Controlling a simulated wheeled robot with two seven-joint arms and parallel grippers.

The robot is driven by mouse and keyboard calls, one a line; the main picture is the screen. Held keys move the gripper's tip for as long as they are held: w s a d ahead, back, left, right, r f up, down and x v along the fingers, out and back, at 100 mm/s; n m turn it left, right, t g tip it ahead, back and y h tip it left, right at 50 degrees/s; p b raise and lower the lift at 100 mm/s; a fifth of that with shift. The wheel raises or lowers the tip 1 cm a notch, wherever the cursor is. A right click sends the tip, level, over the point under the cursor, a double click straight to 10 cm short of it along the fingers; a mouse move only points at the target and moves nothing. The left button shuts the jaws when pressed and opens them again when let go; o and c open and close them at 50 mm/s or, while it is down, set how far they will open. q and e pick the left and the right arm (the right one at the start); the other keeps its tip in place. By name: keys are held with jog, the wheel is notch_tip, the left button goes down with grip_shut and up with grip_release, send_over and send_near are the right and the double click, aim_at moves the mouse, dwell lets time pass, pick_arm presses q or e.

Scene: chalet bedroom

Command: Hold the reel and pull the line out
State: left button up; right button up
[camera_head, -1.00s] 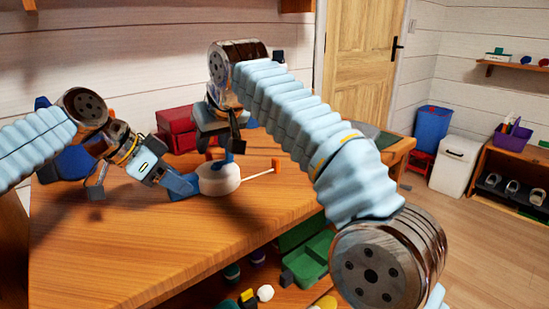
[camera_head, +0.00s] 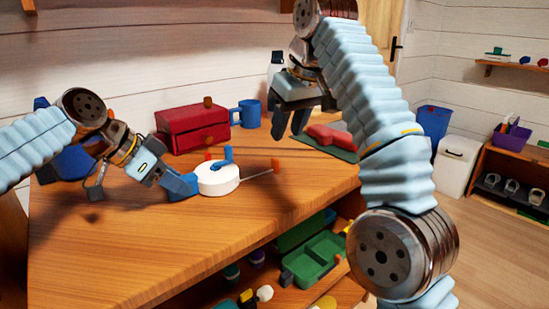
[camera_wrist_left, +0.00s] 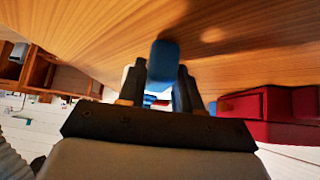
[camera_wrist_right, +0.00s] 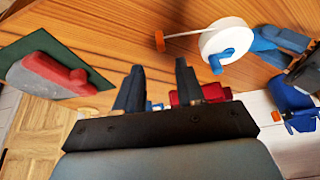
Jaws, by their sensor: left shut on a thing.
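The reel (camera_head: 218,177) is a white round drum with a blue crank (camera_head: 223,157) on top, lying on the wooden table. It also shows in the right wrist view (camera_wrist_right: 226,40). My left gripper (camera_head: 168,176) is shut on the reel's blue handle (camera_wrist_left: 162,62) at its left side. A thin pale line (camera_head: 257,174) runs out of the reel to the right and ends in an orange tab (camera_head: 276,164), seen also in the right wrist view (camera_wrist_right: 160,41). My right gripper (camera_head: 291,123) is open and empty, above the table, right of the reel and apart from the tab.
A red drawer box (camera_head: 193,128) and a blue mug (camera_head: 247,113) stand behind the reel. A red object (camera_head: 330,136) lies on a dark green mat (camera_head: 345,153) at the right. The table front is clear. A green bin (camera_head: 314,260) sits on the shelf below.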

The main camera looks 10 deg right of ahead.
aim_at(277, 160)
jog(key=shift+x, duration=4.8)
jog(key=shift+c, duration=0.3)
grip_shut()
